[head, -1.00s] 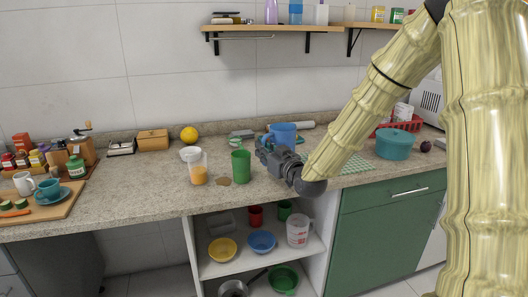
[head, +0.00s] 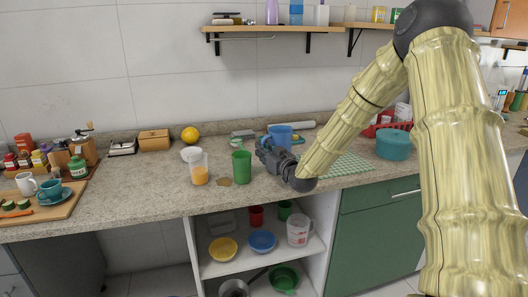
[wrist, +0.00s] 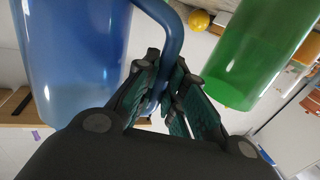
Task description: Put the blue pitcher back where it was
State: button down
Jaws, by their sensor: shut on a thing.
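The blue pitcher (head: 281,132) is at the back of the counter, partly hidden behind my gripper (head: 266,152). In the wrist view the pitcher's body (wrist: 70,50) fills the upper left, and its curved handle (wrist: 172,38) runs down between my gripper's fingers (wrist: 162,90). The fingers are shut on the handle. The pitcher's base is hidden in the head view, so I cannot tell whether it touches the counter. A brown round patch (head: 224,182) lies on the counter left of my gripper.
A green cup (head: 241,167) stands close left of my gripper, and it also shows in the wrist view (wrist: 255,50). A clear container with orange contents (head: 199,170) stands further left. A green checked mat (head: 350,164) and teal pot (head: 392,146) are right. An open shelf (head: 262,262) lies below.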

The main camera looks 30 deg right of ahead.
jog(key=shift+f, duration=0.3)
jog(key=c, duration=1.5)
grip_release()
jog(key=shift+s, duration=0.1)
jog(key=s, duration=1.2)
jog(key=shift+d+b, duration=0.15)
jog(key=shift+b, duration=0.2)
